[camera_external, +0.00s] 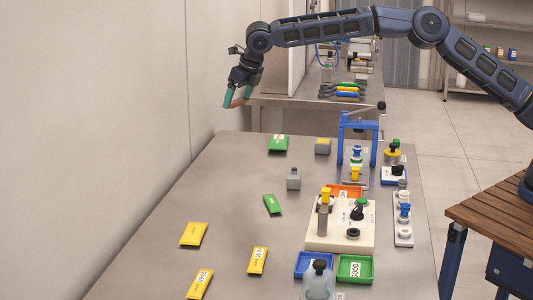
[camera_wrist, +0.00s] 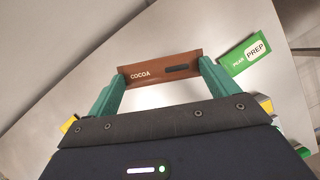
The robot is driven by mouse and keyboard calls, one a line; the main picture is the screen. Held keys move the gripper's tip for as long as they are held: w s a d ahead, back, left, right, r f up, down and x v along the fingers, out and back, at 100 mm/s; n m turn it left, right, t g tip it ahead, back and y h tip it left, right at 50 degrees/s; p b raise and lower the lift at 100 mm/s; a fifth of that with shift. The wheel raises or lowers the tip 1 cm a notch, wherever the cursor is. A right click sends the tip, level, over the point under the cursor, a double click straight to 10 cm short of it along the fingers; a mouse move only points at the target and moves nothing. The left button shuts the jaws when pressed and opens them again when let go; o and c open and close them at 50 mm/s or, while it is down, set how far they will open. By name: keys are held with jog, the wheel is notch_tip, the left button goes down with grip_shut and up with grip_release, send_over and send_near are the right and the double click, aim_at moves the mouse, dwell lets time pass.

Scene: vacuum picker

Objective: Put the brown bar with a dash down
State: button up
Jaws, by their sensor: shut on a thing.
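The brown bar (camera_wrist: 160,70) is marked "COCOA" and has a dark dash near its right end. My gripper (camera_wrist: 160,80) is shut on it, with one teal finger at each end of the bar. In the external view my gripper (camera_external: 236,98) hangs above the far left of the steel table (camera_external: 230,200), near the wall. The brown bar (camera_external: 240,100) shows there only as a small strip between the fingers, clear of the tabletop.
Fixtures and trays fill the right. The left side has bare room.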

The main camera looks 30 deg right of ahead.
aim_at(238, 164)
jog(key=shift+w+d, duration=0.3)
jog(key=shift+d, duration=0.1)
jog(key=shift+w+d+f, duration=0.1)
jog(key=shift+f, duration=0.3)
notch_tip(238, 164, down, 19)
jog(key=shift+f, duration=0.1)
jog(key=shift+f, duration=0.15)
jog(key=o, duration=0.8)
jog(key=v, duration=1.2)
